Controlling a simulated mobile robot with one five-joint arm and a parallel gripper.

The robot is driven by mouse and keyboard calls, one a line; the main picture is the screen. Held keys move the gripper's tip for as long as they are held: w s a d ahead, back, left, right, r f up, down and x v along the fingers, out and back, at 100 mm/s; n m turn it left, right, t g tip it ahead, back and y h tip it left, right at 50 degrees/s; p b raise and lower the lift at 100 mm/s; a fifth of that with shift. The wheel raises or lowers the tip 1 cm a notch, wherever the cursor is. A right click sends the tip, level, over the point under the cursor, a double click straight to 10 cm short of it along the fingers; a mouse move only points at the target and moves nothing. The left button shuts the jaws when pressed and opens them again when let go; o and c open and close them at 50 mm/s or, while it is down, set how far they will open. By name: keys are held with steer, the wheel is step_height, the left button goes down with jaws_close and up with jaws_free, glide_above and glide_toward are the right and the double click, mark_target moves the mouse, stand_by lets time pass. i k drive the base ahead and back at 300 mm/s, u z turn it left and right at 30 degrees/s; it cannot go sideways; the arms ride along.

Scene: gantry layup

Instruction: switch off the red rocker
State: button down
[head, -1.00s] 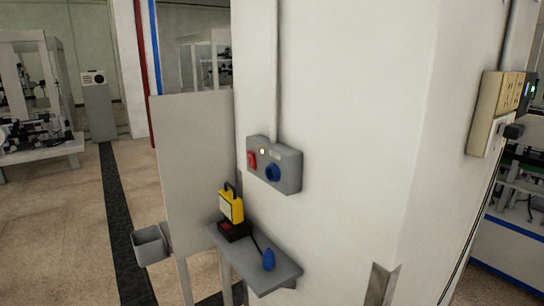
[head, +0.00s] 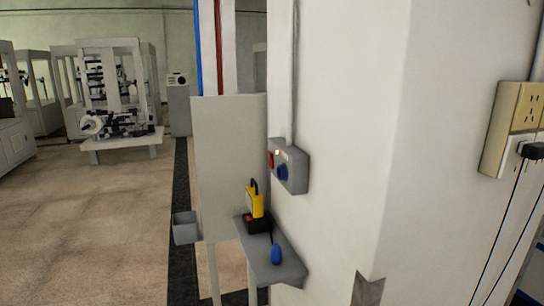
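The red rocker (head: 270,160) is on the left part of a grey box (head: 299,175) fixed to the white pillar. I see it at a steep angle, so which way it is tipped cannot be told. A small lit, pale lamp (head: 277,153) is beside it, and a round blue socket (head: 283,172) is to its right. A grey conduit runs up from the box. My gripper is not in view.
Below the box, a grey shelf (head: 285,268) holds a yellow lamp (head: 255,203) on a dark base and a blue plug (head: 276,254). A grey bin (head: 186,228) hangs left of it, by a grey panel (head: 228,150). Open floor (head: 90,220) lies at left. Beige sockets (head: 514,120) are at right.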

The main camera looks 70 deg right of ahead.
mark_target(271, 162)
steer(key=u, duration=0.1)
steer(key=i, duration=0.9)
steer(key=z, duration=0.2)
steer(key=k, duration=0.8)
steer(key=u, duration=0.2)
steer(key=i, duration=0.85)
steer(key=z, duration=0.1)
